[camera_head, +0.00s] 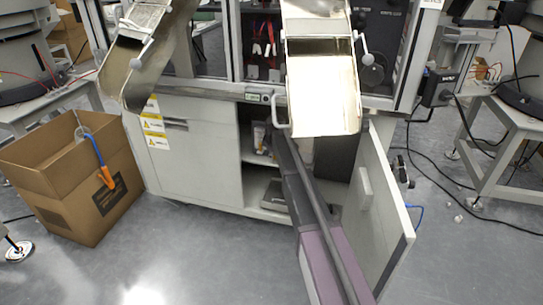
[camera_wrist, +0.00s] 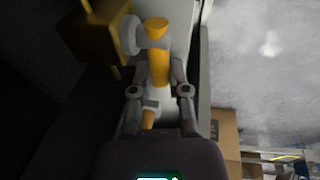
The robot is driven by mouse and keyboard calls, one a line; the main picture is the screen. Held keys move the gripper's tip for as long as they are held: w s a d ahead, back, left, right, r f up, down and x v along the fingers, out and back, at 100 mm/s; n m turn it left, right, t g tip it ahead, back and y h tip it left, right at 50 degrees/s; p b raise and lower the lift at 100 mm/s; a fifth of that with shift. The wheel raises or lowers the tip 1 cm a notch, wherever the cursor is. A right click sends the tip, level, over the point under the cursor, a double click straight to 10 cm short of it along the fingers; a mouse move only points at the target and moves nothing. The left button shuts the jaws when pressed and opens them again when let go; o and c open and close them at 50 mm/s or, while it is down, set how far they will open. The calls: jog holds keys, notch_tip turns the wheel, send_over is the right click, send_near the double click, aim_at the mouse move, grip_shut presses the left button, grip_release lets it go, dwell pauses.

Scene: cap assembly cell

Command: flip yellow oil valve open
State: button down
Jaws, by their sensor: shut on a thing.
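The yellow oil valve (camera_wrist: 158,62) shows in the middle of the wrist view, with a flared yellow top and a grey-white fitting at its left. My gripper (camera_wrist: 159,78) has one finger on each side of the yellow part and is shut on it. The exact contact at the fingertips is dark and hard to see. In the head view my arm reaches into the open cabinet (camera_head: 188,150) under the machine; the gripper and the valve are hidden there.
A dark yellow block (camera_wrist: 95,32) sits close at the left of the valve in the wrist view. The open cabinet door (camera_head: 385,215) stands just right of my arm. Two metal chutes (camera_head: 322,95) hang above. A cardboard box (camera_head: 75,180) stands at the left.

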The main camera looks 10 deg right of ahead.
dwell(0.3)
jog(key=c, duration=0.6)
grip_release()
